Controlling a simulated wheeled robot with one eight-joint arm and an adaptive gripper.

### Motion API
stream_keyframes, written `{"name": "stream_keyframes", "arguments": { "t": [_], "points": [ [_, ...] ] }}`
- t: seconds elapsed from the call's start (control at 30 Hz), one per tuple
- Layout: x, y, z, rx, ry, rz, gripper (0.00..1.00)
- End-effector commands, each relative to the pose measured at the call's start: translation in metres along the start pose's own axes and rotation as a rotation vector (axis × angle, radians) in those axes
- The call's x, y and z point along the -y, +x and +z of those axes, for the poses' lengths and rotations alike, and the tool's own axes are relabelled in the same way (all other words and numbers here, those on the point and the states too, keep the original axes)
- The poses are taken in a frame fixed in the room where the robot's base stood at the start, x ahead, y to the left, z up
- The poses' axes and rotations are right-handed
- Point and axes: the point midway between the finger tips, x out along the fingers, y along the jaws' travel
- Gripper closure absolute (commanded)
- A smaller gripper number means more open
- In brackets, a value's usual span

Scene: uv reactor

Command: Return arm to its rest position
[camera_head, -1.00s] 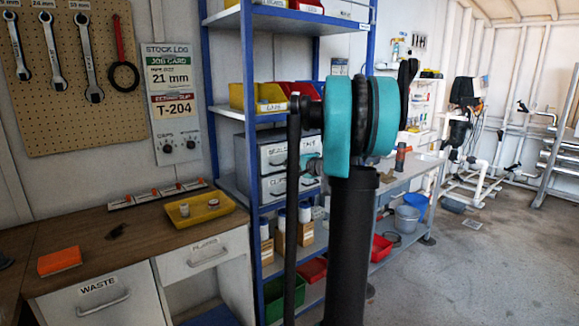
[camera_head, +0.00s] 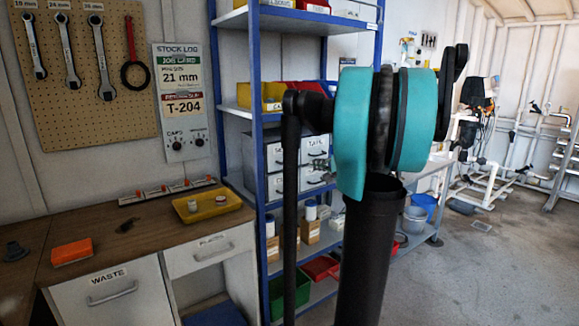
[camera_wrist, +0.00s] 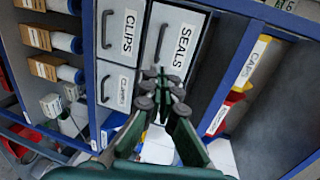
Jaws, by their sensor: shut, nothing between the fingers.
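My gripper (camera_wrist: 162,82) shows in the wrist view with its dark fingertips together and nothing between them. It points toward a blue-framed shelf unit with grey drawers marked CLIPS (camera_wrist: 122,32) and SEALS (camera_wrist: 176,48). How far it is from the drawers I cannot tell. In the head view, my teal and black arm stands upright in front of the same shelf unit (camera_head: 258,190). The arm's links hide part of the shelf and most of my gripper.
A wooden bench at left holds a yellow tray (camera_head: 207,205), an orange block (camera_head: 71,252) and a small dark item (camera_head: 127,224). Tools hang on a pegboard (camera_head: 85,110). A grey bench and buckets (camera_head: 414,219) stand behind my arm. Open floor (camera_head: 490,275) lies at right.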

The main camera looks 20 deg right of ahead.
Motion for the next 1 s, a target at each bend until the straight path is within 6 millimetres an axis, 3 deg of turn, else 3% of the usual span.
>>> {"name": "stream_keyframes", "arguments": {
  "t": [0.17, 0.27, 0.47, 0.6, 0.7, 0.83, 1.0],
  "points": [
    [-0.01, 0.001, 0.016, 0.021, -0.03, 0.032, 1.0],
    [-0.034, 0.004, 0.052, 0.067, -0.101, 0.106, 1.0],
    [-0.121, -0.011, 0.154, 0.217, -0.362, 0.35, 1.0],
    [-0.191, -0.044, 0.213, 0.327, -0.586, 0.534, 1.0],
    [-0.241, -0.079, 0.243, 0.401, -0.762, 0.666, 1.0],
    [-0.293, -0.124, 0.261, 0.47, -0.971, 0.813, 1.0],
    [-0.326, -0.16, 0.262, 0.508, -1.135, 0.925, 1.0]
  ]
}}
